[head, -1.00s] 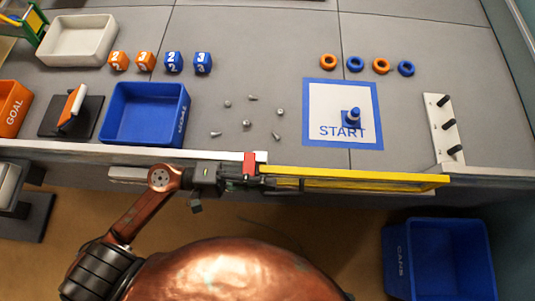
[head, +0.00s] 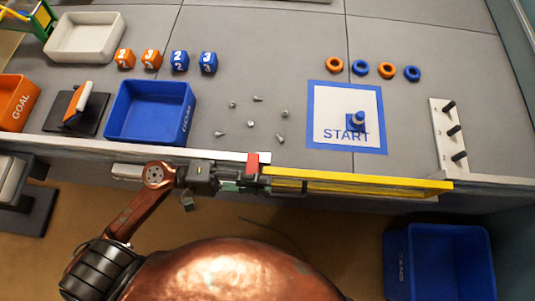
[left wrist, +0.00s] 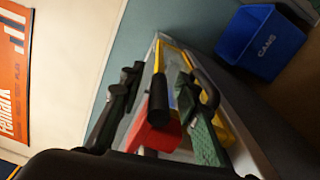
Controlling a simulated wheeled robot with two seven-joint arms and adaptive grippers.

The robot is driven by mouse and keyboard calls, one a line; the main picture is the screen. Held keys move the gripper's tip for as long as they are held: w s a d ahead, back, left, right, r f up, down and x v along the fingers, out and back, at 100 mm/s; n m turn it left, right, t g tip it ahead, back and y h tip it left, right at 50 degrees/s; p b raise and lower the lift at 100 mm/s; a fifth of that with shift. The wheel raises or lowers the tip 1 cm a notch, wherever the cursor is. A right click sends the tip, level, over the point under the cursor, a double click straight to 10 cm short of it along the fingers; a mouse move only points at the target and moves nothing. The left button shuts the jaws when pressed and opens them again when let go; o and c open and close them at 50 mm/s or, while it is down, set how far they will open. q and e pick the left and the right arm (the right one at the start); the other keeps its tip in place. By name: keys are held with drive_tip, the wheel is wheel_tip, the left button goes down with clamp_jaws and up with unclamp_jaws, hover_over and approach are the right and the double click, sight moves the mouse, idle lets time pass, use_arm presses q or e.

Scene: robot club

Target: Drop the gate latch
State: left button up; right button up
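The red latch (head: 253,163) sits at the left end of the yellow gate bar (head: 360,180), where it meets the white rail (head: 150,152). My left gripper (head: 266,184) is right at the latch, on the near side of the rail. In the left wrist view, the fingers (left wrist: 160,108) stand apart on either side of a black round peg (left wrist: 159,98) and the red latch (left wrist: 156,134). I cannot tell whether either finger touches them. The yellow bar (left wrist: 178,58) runs away behind them. My right gripper is not in view.
Behind the rail are a blue GOAL bin (head: 150,113), several loose screws and a START mat (head: 345,92) with a blue peg piece. A peg rack (head: 445,137) stands at the right. A blue CANS bin (head: 450,262) is below right; it also shows in the left wrist view (left wrist: 262,42).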

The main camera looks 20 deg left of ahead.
use_arm(q)
drive_tip(key=v, duration=0.9)
drive_tip(key=shift+a, duration=0.35)
drive_tip(key=shift+s, duration=0.1)
